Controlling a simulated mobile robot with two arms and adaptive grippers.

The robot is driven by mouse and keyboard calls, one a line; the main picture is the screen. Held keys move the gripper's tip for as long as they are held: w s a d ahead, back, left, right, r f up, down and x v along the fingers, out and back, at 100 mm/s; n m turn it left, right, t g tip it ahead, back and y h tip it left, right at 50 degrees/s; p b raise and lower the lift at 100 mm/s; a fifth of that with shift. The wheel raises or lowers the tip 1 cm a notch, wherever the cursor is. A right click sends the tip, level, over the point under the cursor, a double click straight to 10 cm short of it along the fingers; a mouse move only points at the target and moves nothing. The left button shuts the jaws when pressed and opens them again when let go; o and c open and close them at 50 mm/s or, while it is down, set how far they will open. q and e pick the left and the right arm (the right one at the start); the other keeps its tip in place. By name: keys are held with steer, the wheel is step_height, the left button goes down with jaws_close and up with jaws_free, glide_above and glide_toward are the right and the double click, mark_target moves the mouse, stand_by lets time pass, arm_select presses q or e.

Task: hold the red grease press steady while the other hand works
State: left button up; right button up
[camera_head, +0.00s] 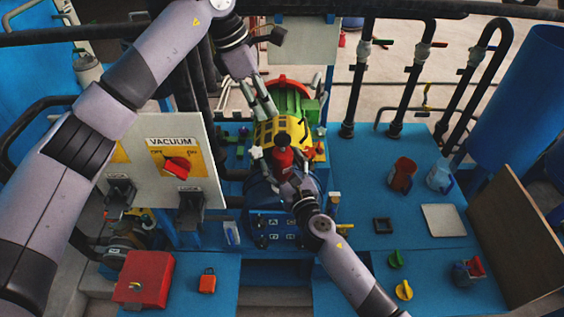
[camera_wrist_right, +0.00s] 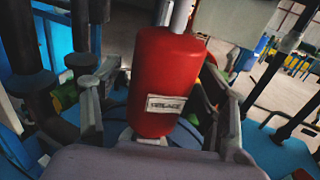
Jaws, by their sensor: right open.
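The red grease press (camera_head: 283,160) is a small red cylinder with a dark top, near the middle of the head view. In the right wrist view it stands large and roughly upright, with a white label (camera_wrist_right: 167,104). My right gripper (camera_head: 283,153) is open, with one finger on each side of the press and visible gaps beside it. My left gripper (camera_head: 266,112) reaches down from above, its fingertips close above and behind the press. Pale finger-like pieces meet the top of the press in the right wrist view; whether the left fingers grip it is unclear.
A yellow and green machine (camera_head: 283,128) stands behind the press. The vacuum panel (camera_head: 172,160) is at the left. A red box (camera_head: 146,279) and red padlock (camera_head: 207,281) lie front left. Red (camera_head: 402,174) and bluish (camera_head: 440,175) cups stand on the blue deck at right.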

steer(key=shift+c, duration=0.6)
jaws_close()
